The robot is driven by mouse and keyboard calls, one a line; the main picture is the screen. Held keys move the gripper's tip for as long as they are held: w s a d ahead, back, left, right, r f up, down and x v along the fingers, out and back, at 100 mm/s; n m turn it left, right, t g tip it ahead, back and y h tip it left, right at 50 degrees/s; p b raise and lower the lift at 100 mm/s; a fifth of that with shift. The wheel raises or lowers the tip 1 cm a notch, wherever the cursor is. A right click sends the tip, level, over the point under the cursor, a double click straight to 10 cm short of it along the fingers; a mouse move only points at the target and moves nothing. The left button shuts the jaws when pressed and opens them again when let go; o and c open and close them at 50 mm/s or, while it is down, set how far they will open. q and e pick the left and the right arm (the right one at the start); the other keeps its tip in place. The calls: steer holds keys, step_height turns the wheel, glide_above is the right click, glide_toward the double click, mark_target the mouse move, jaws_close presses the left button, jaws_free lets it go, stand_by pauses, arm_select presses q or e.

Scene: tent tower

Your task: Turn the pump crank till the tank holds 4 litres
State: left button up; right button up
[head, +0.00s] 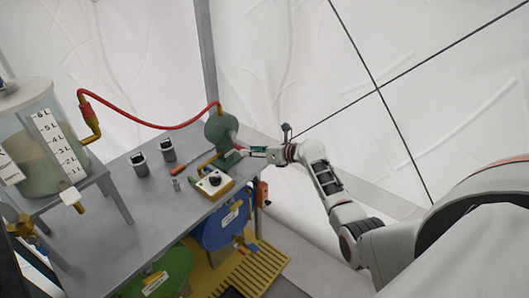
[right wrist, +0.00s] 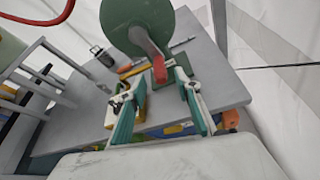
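The clear tank (head: 40,165) stands at the left in the head view, with a white litre scale (head: 55,143) on its front. Greenish liquid shows inside, but I cannot read its level exactly. The green pump (head: 220,128) stands at the table's far right corner; it also shows in the right wrist view (right wrist: 135,22). Its crank has a grey arm (right wrist: 146,42) and a red grip (right wrist: 159,69). My right gripper (right wrist: 157,82) is open, its fingers spread on either side of the red grip. Contact cannot be told. It also shows beside the pump in the head view (head: 246,152). My left gripper is out of view.
A red hose (head: 150,122) arches from the pump to the tank side. Blue (head: 225,225) and green drums stand below.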

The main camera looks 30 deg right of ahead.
steer(key=v, duration=0.6)
steer(key=shift+s+r, duration=0.15)
steer(key=shift+s, duration=0.15)
steer(key=shift+d, duration=0.1)
